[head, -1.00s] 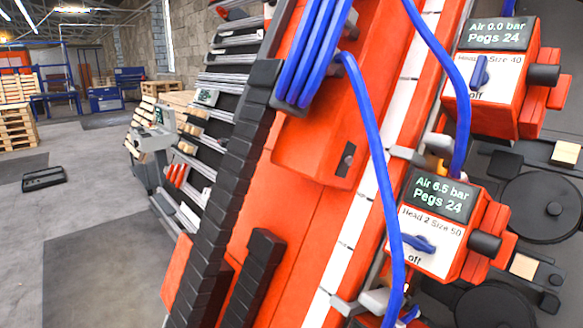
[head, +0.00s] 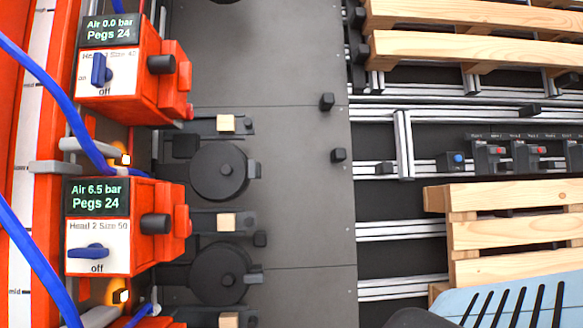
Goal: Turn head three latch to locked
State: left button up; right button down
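No label reading head three is in view. A red part (head: 160,322) at the bottom edge, below head two, is cut off, and I cannot tell what it is. Head two (head: 145,230) is a red unit with a screen reading Air 6.5 bar, Pegs 24, and a blue knob (head: 88,252) lying horizontal above "off". The unit above it (head: 120,75) reads Air 0.0 bar, Pegs 24, with its blue knob (head: 102,70) upright. Grey lever-like parts show under the upper unit (head: 85,146) and under head two (head: 100,317). Neither gripper is in view.
Blue hoses (head: 35,265) run down the left. Black round discs (head: 222,172) and small wood blocks (head: 226,123) sit right of the heads. Wooden pallets (head: 470,45) and metal rails (head: 400,232) are at right.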

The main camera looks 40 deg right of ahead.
aim_at(251, 163)
jog(key=k+l+z, duration=0.1)
jog(key=l+z, duration=0.7)
jog(key=i+l, duration=0.2)
jog(key=l, duration=0.15)
jog(key=i+l, duration=0.25)
jog(key=l, duration=0.15)
jog(key=i+l+u, duration=0.1)
jog(key=l, duration=0.25)
jog(key=i+u, duration=0.1)
jog(key=u, duration=1.65)
